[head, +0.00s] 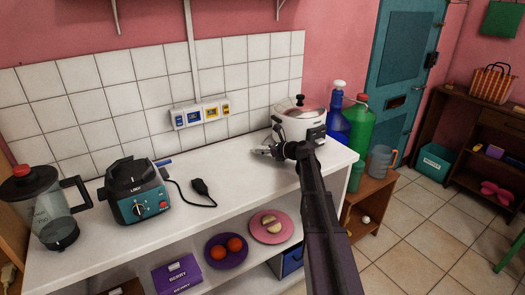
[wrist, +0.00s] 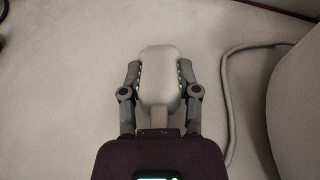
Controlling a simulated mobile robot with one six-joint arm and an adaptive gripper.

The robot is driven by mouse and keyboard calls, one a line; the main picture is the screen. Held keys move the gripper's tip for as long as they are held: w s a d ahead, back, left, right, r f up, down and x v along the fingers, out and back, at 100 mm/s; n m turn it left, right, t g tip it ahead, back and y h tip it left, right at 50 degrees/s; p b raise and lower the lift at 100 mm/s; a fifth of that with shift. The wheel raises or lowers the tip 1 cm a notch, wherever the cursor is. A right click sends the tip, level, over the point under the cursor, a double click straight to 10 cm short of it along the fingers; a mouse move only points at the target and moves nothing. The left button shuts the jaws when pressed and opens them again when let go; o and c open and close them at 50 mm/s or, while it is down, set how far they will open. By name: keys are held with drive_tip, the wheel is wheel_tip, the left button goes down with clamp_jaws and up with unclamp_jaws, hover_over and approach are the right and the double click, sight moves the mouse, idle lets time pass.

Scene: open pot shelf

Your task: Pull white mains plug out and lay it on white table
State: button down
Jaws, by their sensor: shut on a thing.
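The white mains plug (wrist: 160,77) is between the fingers of my gripper (wrist: 160,80) in the wrist view. My gripper is shut on its two sides, and a short piece of its cable shows behind it. In the head view my gripper (head: 264,151) is low over the white table (head: 238,176), just left of the white cooker (head: 299,122). The plug is away from the wall socket strip (head: 201,113). I cannot tell whether the plug touches the table. Its prongs are not clearly seen.
A pale cable (wrist: 230,80) curves beside the cooker. A black plug (head: 200,187) lies on the table, with its cord leading to the teal blender base (head: 136,195). A jug (head: 45,208) stands far left. Blue (head: 337,120) and green (head: 359,135) bottles stand right of the cooker.

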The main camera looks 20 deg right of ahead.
drive_tip(key=shift+c, duration=1.3)
unclamp_jaws()
drive_tip(key=shift+r, duration=0.15)
